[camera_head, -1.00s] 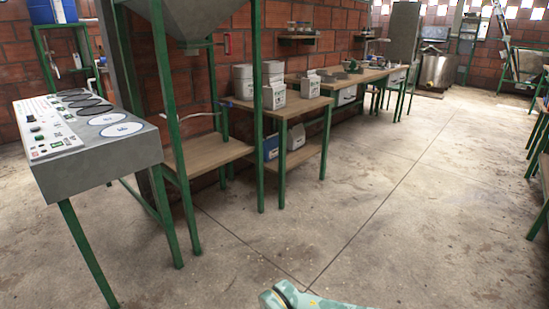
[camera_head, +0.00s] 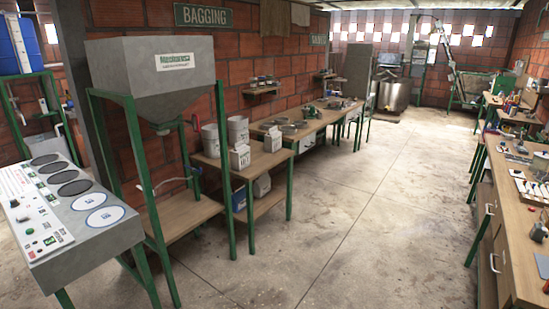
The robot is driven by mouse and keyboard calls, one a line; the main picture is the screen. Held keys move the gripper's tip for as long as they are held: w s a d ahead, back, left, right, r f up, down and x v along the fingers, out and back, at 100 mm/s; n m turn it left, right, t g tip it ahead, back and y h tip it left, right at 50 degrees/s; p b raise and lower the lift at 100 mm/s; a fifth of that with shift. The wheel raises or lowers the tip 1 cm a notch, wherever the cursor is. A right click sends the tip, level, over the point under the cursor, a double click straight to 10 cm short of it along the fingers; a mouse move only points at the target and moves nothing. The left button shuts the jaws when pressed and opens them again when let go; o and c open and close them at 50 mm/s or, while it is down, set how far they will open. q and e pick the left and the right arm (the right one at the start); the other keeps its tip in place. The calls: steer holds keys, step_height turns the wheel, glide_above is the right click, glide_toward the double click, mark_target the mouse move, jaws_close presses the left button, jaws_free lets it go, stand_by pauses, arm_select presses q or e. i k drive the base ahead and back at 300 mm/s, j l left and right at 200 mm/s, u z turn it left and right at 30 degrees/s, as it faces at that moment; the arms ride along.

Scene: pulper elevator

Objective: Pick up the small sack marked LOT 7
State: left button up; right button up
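Two small white sacks stand upright on the wooden bench below the BAGGING sign. The nearer sack (camera_head: 240,157) has dark printing on its front, too small to read for certain. The farther sack (camera_head: 272,139) stands just behind and to the right, also with small dark marks. I cannot tell which one reads LOT 7. Neither of my grippers is in view.
White buckets (camera_head: 238,131) stand behind the sacks on the bench (camera_head: 262,165). A grey hopper (camera_head: 158,75) on a green frame stands to its left, with a control panel (camera_head: 75,210) nearer. A long workbench (camera_head: 525,240) lines the right. The concrete floor (camera_head: 345,235) between is clear.

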mark_target(239, 156)
steer(key=i+l+z, duration=0.3)
steer(key=i+z, duration=0.2)
steer(key=i, duration=0.5)
steer(key=i+j+z, duration=0.1)
steer(key=i+z, duration=0.35)
steer(key=i, duration=0.55)
steer(key=i+u, duration=0.15)
steer(key=i, duration=0.4)
steer(key=i+l+u, duration=0.15)
steer(key=i, duration=0.4)
steer(key=i+l+u, duration=0.15)
steer(key=i, duration=0.4)
steer(key=i+l+u, duration=0.15)
steer(key=i, duration=0.4)
steer(key=i+u, duration=0.4)
steer(key=i, duration=0.15)
steer(key=i+l+u, duration=0.1)
steer(key=i+u, duration=0.35)
steer(key=i+l+u, duration=0.4)
steer(key=i, duration=0.15)
